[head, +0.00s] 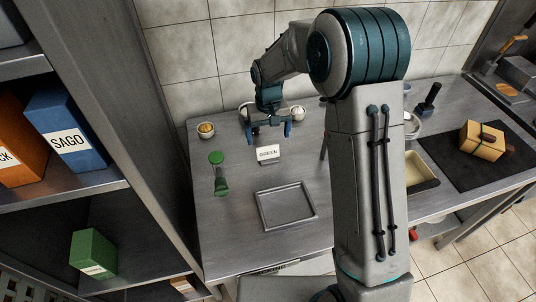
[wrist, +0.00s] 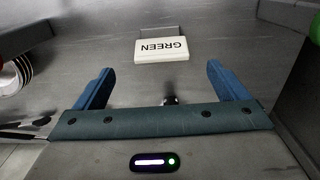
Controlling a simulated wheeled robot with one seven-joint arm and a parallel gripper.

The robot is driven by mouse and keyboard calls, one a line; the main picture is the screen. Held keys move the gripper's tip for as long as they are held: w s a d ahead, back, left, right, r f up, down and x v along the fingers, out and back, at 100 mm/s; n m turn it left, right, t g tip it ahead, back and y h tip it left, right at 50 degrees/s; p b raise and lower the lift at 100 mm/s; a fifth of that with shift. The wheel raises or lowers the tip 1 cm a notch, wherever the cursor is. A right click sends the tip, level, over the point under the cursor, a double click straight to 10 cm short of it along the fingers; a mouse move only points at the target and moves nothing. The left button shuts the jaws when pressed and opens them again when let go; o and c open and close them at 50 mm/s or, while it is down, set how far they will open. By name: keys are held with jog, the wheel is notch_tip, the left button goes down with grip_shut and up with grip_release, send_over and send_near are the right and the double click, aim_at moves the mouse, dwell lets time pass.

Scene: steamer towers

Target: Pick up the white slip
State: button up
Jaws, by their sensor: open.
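A small white slip marked GREEN (head: 268,153) stands on the grey metal counter, behind the empty tray. In the wrist view the slip (wrist: 161,49) shows upside down, ahead of the gap between my fingertips. My gripper (head: 270,130) is open, with its blue fingers apart and nothing between them. It also shows in the wrist view (wrist: 160,72). In the head view it is just behind and above the slip, not visibly touching it.
A shallow grey tray (head: 286,206) lies in front of the slip. A green hourglass-shaped object (head: 219,174) stands to the left. Small bowls (head: 205,130) sit along the back wall. A shelf with a SAGO box (head: 66,128) is at far left.

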aim_at(268, 147)
jog(key=shift+a+f+p, duration=0.1)
jog(key=shift+f+p, duration=0.85)
jog(key=shift+f, duration=2.85)
jog(key=c, duration=1.1)
